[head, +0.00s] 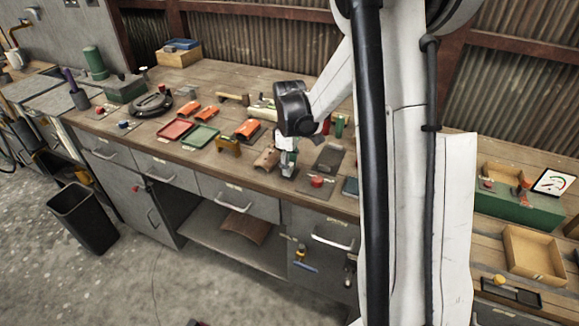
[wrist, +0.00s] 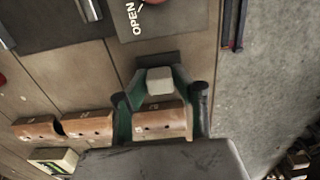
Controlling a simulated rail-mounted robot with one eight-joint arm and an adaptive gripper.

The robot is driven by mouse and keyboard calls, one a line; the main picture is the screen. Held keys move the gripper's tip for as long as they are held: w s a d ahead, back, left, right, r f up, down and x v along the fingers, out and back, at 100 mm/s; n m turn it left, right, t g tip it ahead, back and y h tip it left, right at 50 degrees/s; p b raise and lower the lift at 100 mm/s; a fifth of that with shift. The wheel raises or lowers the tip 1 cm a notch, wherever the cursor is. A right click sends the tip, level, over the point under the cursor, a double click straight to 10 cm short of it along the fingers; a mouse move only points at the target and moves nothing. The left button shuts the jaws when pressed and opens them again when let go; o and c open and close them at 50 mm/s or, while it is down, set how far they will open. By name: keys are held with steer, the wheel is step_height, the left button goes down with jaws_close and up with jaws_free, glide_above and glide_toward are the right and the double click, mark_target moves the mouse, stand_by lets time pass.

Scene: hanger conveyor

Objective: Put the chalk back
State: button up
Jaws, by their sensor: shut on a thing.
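In the wrist view a small pale grey-white block, which looks like the chalk (wrist: 160,82), sits between the green-sided fingertips of my gripper (wrist: 158,88). My gripper is shut on it. A dark grey patch (wrist: 158,60) lies just beyond the block; I cannot tell whether the block touches it. Brown wooden pieces with small marks (wrist: 88,127) lie in a row on the bench, one partly between and behind my fingers. In the head view my gripper (head: 287,165) is low over the bench's front edge, beside a brown wooden piece (head: 267,159); the chalk is too small to make out there.
A plate marked OPEN with a red knob (wrist: 140,12) lies near my gripper; the head view shows a red knob on a plate (head: 317,182). A dark slab (head: 328,157), a yellow-brown stand (head: 229,145) and red and green trays (head: 200,136) are nearby. The floor lies beyond the front edge.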

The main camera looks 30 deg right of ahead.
steer(key=shift+f, duration=0.2)
steer(key=shift+f, duration=0.1)
steer(key=shift+f, duration=0.1)
steer(key=o, duration=1)
steer(key=shift+r, duration=0.2)
